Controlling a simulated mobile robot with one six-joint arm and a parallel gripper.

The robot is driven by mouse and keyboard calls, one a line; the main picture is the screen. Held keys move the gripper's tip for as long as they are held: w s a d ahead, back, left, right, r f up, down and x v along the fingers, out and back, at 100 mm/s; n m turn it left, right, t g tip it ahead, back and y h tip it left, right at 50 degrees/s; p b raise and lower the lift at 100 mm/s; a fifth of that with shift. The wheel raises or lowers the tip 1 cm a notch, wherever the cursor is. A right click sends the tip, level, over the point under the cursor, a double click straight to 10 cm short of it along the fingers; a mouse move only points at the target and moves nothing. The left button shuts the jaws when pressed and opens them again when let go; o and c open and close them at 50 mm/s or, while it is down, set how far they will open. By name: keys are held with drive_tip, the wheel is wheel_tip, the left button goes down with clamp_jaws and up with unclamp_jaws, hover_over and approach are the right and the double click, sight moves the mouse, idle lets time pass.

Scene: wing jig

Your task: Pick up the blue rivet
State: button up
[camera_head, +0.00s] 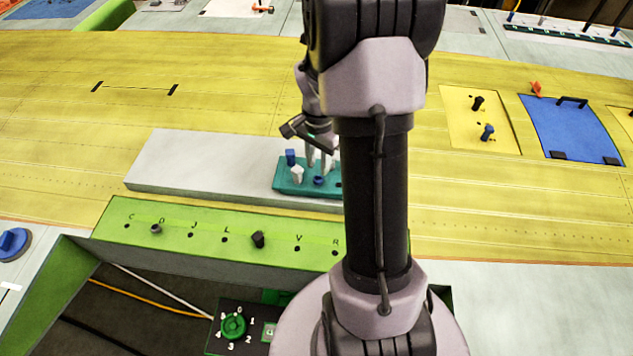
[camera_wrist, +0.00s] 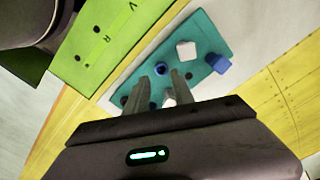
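A teal tray (camera_head: 285,186) stands on a pale grey slab and holds small rivets. A blue rivet with a square head (camera_head: 290,157) stands at its left back; it also shows in the wrist view (camera_wrist: 218,63). A small round blue rivet (camera_head: 319,181) sits nearer the front, also in the wrist view (camera_wrist: 157,70). A white rivet (camera_head: 297,174) stands between them. My gripper (camera_head: 320,162) is over the tray, fingers pointing down. In the wrist view my gripper (camera_wrist: 161,80) is open, and the round blue rivet appears between the fingertips. Another white piece (camera_wrist: 169,98) is partly hidden by a finger.
A green lettered strip (camera_head: 210,232) with holes and dark pegs lies in front of the slab. A yellow panel (camera_head: 460,120) at right carries a black peg and a blue peg (camera_head: 487,132). A blue hatch (camera_head: 575,130) lies beside it. My arm hides the tray's right end.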

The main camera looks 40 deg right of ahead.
sight(318, 179)
wheel_tip(318, 179, down, 6)
drive_tip(key=shift+w+f, duration=0.1)
drive_tip(key=shift+f, duration=0.05)
clamp_jaws()
drive_tip(key=r, duration=0.3)
drive_tip(key=shift+s+a+r, duration=0.1)
drive_tip(key=shift+s+r, duration=0.1)
drive_tip(key=shift+r, duration=0.15)
drive_tip(key=s+a+r+b, duration=0.1)
drive_tip(key=s+a+b, duration=0.1)
drive_tip(key=s+a, duration=0.6)
drive_tip(key=s, duration=0.5)
drive_tip(key=shift+a+r, duration=0.2)
drive_tip(key=shift+a, duration=0.15)
